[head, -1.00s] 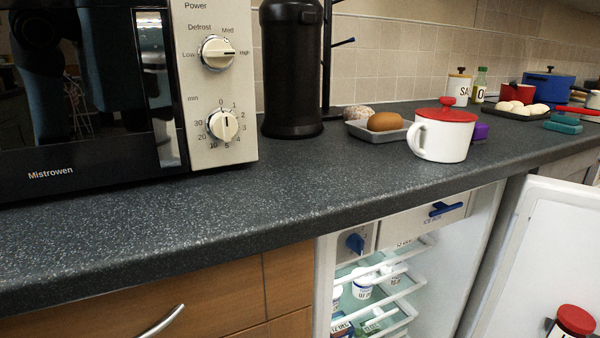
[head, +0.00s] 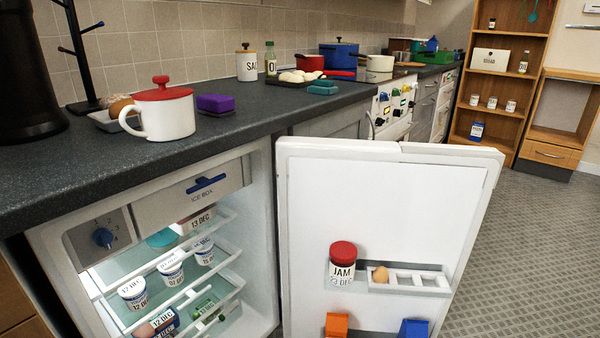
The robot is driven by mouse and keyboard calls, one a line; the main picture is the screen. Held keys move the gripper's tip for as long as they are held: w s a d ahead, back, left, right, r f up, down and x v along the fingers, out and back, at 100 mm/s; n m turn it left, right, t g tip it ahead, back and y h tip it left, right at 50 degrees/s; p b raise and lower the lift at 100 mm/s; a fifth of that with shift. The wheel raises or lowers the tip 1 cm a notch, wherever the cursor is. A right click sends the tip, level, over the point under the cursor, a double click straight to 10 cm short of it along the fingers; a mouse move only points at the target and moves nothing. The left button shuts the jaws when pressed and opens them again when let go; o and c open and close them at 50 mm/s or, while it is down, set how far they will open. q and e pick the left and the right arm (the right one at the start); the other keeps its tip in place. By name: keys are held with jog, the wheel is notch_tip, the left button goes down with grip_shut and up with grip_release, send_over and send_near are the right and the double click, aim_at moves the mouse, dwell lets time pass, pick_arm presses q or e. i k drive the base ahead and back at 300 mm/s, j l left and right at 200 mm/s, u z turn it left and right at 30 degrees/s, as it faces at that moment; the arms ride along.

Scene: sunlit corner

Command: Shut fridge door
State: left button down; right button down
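An orange item and a blue item show at the door's bottom, cut off by the frame. Inside the fridge are shelves with several dated pots (head: 133,292) and an ice box (head: 190,198) at the top. Neither of my grippers shows.
The dark counter (head: 235,125) runs above the fridge, with a white mug with a red lid (head: 168,118) and a purple block (head: 215,104) near its edge. Patterned floor (head: 530,240) is clear right of the door. A wooden shelf unit (head: 503,70) stands at the back right.

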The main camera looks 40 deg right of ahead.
aim_at(415, 211)
jog(key=k+l+u, duration=0.2)
jog(key=l, duration=0.45)
jog(key=k+l+u, duration=0.1)
jog(key=l+u, duration=0.15)
jog(key=l, duration=0.35)
jog(key=k+l+u, duration=0.2)
jog(key=l, duration=0.4)
jog(key=k+l+u, duration=0.2)
jog(key=l, duration=0.35)
jog(key=k+l+u, duration=0.25)
jog(key=k+l, duration=0.15)
jog(key=k+l+u, duration=0.2)
jog(key=k+l, duration=0.15)
jog(key=l, duration=0.15)
jog(key=l+u, duration=0.2)
jog(key=l, duration=0.4)
jog(key=l+u, duration=0.15)
jog(key=l, duration=0.4)
jog(key=k+l+u, duration=0.2)
jog(key=l, duration=0.4)
jog(key=l+u, duration=0.15)
jog(key=l, duration=0.45)
